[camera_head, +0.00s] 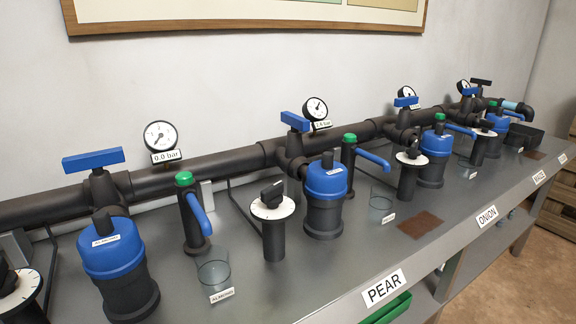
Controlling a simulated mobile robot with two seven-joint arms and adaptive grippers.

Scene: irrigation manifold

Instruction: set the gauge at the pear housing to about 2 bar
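The PEAR sign (384,288) is on the bench's front edge. The nearest housing (326,200) behind it has a blue cap and dark body. Its round white gauge (315,109) stands on the pipe behind; the small readout seems to end in ".6 bar", with its first digit unclear. Left of the housing is a black knob (272,192) on a white dial, atop a dark post. A blue T-handle valve (295,122) is behind, turned across the pipe. A green-topped tap (349,140) with a blue lever is at the housing's right. Neither gripper is in view.
Another station at left has a blue-capped housing (113,257) and a gauge (160,136) reading 0.0 bar. Glass cups (213,270) (380,208) stand on the bench. A brown patch (420,224) lies right of the pear station. The ONION sign (487,217) is farther right.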

